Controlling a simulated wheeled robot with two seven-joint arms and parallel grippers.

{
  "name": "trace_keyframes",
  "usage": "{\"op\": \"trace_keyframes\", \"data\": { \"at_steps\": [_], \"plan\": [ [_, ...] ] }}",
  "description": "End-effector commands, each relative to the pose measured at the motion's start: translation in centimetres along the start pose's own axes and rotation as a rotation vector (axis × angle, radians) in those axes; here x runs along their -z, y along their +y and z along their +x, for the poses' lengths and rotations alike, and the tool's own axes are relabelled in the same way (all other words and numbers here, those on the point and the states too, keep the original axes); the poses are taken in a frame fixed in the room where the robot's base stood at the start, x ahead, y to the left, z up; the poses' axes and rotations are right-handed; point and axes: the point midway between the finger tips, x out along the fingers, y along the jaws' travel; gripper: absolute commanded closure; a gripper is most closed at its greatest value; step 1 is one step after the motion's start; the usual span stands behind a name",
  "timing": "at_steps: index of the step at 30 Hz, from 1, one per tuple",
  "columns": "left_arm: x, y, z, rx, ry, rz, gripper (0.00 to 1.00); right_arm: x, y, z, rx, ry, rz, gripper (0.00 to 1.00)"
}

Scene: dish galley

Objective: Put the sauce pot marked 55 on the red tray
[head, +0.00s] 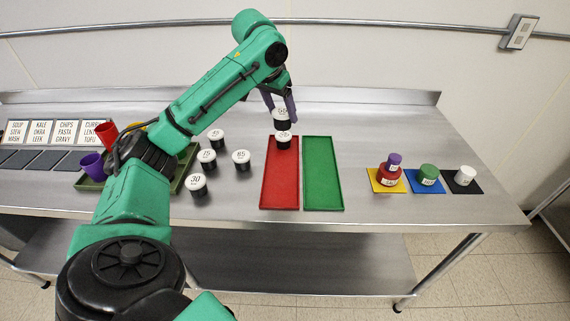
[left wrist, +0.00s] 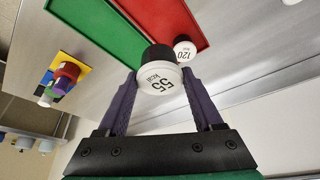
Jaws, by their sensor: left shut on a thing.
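The sauce pot marked 55 (left wrist: 160,72) is black with a white lid and sits between the fingers of my left gripper (left wrist: 163,92), which is shut on it. In the head view, the held pot (head: 281,124) hangs under the gripper (head: 279,103), at the far end of the red tray (head: 279,185). How high it is above the surface is hard to tell. Another black pot with a white lid, marked 120 (left wrist: 184,50), is close by it and seems to stand on the tray's far end; it also shows in the head view (head: 283,143). My right gripper is out of view.
A green tray (head: 323,175) lies right of the red one, its bare floor clear. Several lidded pots, including one marked 30 (head: 196,187), stand to the left. Cups stand on coloured mats, such as the blue mat (head: 424,187), at right. Most of the red tray is bare.

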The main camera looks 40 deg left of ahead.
Motion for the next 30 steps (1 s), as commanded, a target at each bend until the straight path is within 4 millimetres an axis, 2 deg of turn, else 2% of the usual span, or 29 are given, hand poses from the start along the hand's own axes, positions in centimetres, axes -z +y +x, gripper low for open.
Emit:
{"op": "trace_keyframes", "data": {
  "at_steps": [1,6,12,16,19,28,29,30],
  "plan": [
    [-0.9,-0.2,1.9,0.005,-0.007,0.000,0.89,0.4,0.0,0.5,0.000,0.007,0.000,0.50],
    [-3.0,-0.1,6.8,0.003,-0.006,0.001,0.89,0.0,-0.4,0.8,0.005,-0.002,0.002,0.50],
    [-4.2,0.0,10.0,0.000,-0.002,0.001,0.89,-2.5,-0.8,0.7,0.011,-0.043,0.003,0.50],
    [-5.2,0.0,12.4,0.000,-0.002,0.002,0.89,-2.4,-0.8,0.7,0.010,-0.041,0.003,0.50],
    [-5.5,0.0,13.2,-0.001,0.001,0.002,0.89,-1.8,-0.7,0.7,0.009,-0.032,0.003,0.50],
    [-5.6,0.0,13.4,-0.001,0.002,0.002,0.89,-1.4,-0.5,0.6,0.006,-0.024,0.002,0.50],
    [-5.6,0.0,13.5,-0.001,0.002,0.002,0.29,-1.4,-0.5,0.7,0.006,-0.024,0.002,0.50],
    [-5.6,0.0,13.5,-0.001,0.002,0.002,0.13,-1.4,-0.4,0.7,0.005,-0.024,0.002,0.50]
  ]
}}
